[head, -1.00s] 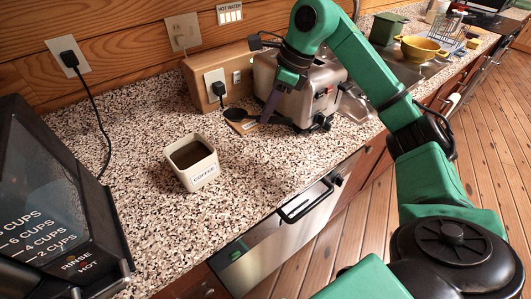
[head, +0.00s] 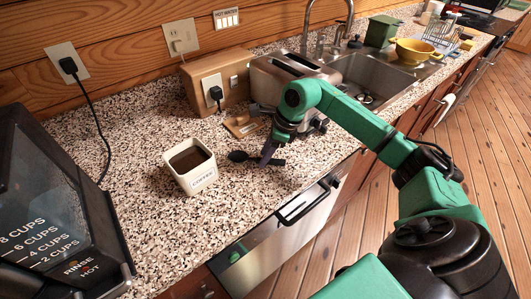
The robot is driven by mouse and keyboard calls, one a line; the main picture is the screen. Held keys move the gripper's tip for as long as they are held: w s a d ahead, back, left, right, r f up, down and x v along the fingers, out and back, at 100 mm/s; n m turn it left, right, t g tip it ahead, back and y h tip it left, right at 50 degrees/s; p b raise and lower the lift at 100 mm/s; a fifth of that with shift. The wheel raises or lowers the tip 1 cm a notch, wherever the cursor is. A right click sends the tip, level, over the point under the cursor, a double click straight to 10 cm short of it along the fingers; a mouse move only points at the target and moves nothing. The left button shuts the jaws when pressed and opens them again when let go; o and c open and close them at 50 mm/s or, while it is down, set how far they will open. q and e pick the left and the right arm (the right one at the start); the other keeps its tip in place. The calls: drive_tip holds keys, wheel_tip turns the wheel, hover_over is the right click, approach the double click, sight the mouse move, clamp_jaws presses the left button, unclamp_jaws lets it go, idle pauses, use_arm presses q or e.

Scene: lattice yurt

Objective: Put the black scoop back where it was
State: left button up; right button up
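The black scoop (head: 238,156) is in front of the toaster, to the right of the white square coffee canister (head: 191,167). Its bowl points left towards the canister and its handle runs right to my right gripper (head: 268,153). The gripper's fingers appear shut on the handle; the exact contact is small and partly hidden. I cannot tell whether the scoop touches the counter. The canister is open at the top, with brown coffee inside. A small wooden rest (head: 240,126) lies by the wooden outlet box, with no scoop on it. My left gripper is out of view.
The silver toaster (head: 292,82) stands behind my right gripper, by the wooden outlet box (head: 205,78). A dark coffee machine (head: 45,200) fills the left side. The speckled counter (head: 130,130) is clear around the canister. A sink (head: 375,75) lies to the right.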

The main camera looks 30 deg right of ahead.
drive_tip(key=shift+r, duration=0.25)
drive_tip(key=shift+d+r, duration=0.15)
drive_tip(key=shift+r, duration=0.15)
drive_tip(key=b+v, duration=0.1)
drive_tip(key=v, duration=1)
drive_tip(key=shift+b, duration=0.3)
drive_tip(key=shift+r, duration=0.1)
